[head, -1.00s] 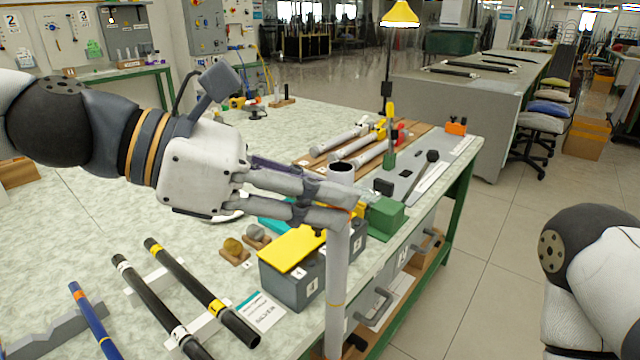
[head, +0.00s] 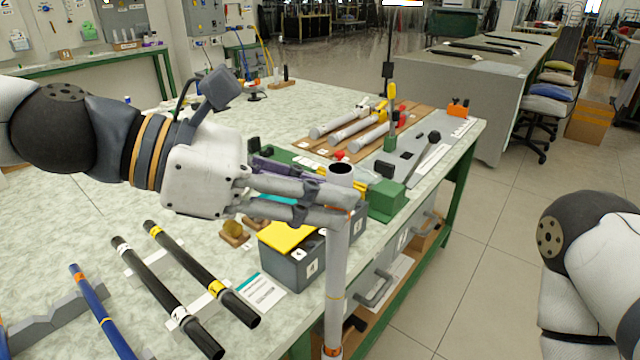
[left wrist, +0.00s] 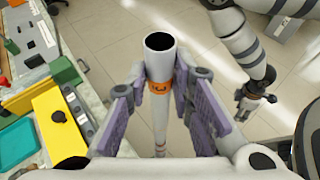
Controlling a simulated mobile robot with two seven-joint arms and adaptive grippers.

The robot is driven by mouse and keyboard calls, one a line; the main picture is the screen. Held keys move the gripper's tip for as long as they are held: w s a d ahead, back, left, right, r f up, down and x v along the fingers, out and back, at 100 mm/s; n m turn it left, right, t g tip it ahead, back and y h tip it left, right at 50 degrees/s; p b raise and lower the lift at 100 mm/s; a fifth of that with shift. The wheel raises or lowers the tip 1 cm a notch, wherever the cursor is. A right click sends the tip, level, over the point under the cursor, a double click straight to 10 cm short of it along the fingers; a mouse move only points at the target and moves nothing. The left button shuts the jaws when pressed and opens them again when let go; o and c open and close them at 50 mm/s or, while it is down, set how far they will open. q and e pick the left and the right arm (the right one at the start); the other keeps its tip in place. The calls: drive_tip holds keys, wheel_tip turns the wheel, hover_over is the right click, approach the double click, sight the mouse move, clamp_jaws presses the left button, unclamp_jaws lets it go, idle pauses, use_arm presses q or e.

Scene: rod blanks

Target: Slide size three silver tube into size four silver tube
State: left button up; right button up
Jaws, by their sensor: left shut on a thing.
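My left gripper (head: 345,205) is shut on a silver tube (head: 337,260) near its top end. The tube hangs upright at the front edge of the bench, its dark open mouth facing up. In the left wrist view the tube (left wrist: 159,62) has an orange band with a dark mark, just below the mouth, between the fingers (left wrist: 158,95). Another orange band shows at its low end in the head view. More silver tubes (head: 340,126) lie on a wooden rack at the back; their sizes are too small to read. My right gripper (left wrist: 255,97) hangs over the floor, apart from the tube.
Two black tubes (head: 165,295) and a blue tube (head: 100,308) lie on supports at the left front. A grey box with a yellow top (head: 288,236) and a green block (head: 388,203) stand near the held tube. Floor (head: 480,260) right of the bench is clear.

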sight(352, 171)
use_arm(q)
wheel_tip(352, 171, down, 6)
drive_tip(key=b, duration=0.1)
drive_tip(key=shift+f, duration=0.2)
use_arm(e)
drive_tip(key=shift+s+f+g, duration=0.4)
drive_tip(key=shift+s+f, duration=0.6)
drive_tip(key=shift+s, duration=0.05)
idle(0.9)
use_arm(q)
wheel_tip(352, 171, down, 8)
drive_tip(key=b, duration=0.3)
use_arm(e)
drive_tip(key=shift+g, duration=0.7)
drive_tip(key=shift+s+f, duration=1.7)
drive_tip(key=shift+f, duration=0.05)
use_arm(q)
drive_tip(key=o, duration=0.9)
drive_tip(key=shift+r, duration=0.1)
drive_tip(key=shift+o, duration=0.2)
